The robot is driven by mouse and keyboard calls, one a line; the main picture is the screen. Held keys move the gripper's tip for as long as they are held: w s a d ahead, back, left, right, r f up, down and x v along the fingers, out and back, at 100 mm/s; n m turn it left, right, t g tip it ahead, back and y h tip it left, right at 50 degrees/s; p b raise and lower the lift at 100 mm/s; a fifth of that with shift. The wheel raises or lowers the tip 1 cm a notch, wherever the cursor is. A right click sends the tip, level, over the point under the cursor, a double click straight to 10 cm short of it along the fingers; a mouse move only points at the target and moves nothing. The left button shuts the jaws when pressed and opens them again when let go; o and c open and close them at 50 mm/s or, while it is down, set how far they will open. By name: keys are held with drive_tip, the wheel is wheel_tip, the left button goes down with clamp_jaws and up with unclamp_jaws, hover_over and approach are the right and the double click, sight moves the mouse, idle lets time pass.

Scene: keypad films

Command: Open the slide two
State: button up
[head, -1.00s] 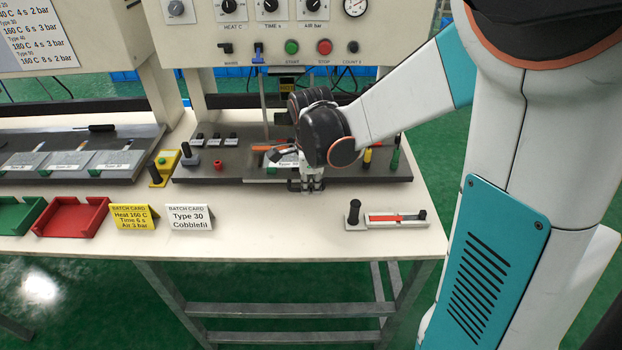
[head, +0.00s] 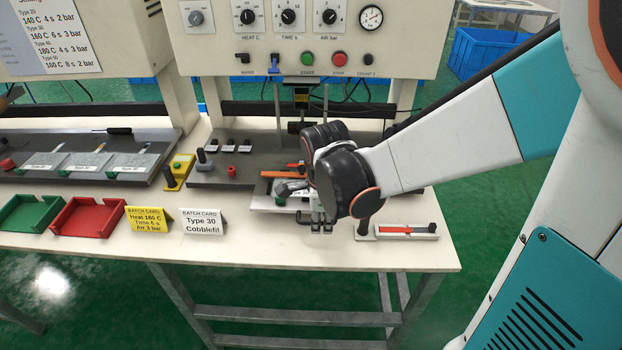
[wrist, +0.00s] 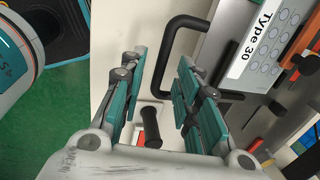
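The slide (head: 262,203) is a light plate at the right-hand press, jutting out past the front of the dark base. A black U-shaped handle (head: 306,222) is on its front edge. In the wrist view the handle (wrist: 172,55) lies between my gripper's (wrist: 160,78) teal fingers, one finger inside the loop and one outside, with gaps beside the bar. A keypad film labelled Type 30 (wrist: 262,45) lies on the slide. In the head view my gripper (head: 322,218) is at the handle, partly hidden by my wrist.
A black-knobbed post (head: 365,226) and a tray with a red strip (head: 405,231) stand close right of the handle. Batch cards (head: 203,222), a red tray (head: 78,218) and a green tray (head: 28,213) are left. The bench front edge is clear below the handle.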

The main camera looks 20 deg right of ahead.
wheel_tip(320, 180, up, 12)
drive_tip(key=s, duration=0.2)
drive_tip(key=shift+a, duration=0.4)
drive_tip(key=shift+s+f, duration=0.1)
drive_tip(key=s+r+n+t, duration=0.1)
drive_tip(key=s+n+t, duration=0.4)
drive_tip(key=n, duration=1.7)
drive_tip(key=s+a, duration=0.1)
drive_tip(key=s, duration=0.2)
drive_tip(key=shift+r+n+y, duration=0.2)
drive_tip(key=shift+n+y, duration=0.1)
drive_tip(key=shift+y, duration=0.1)
drive_tip(key=shift+o, duration=0.5)
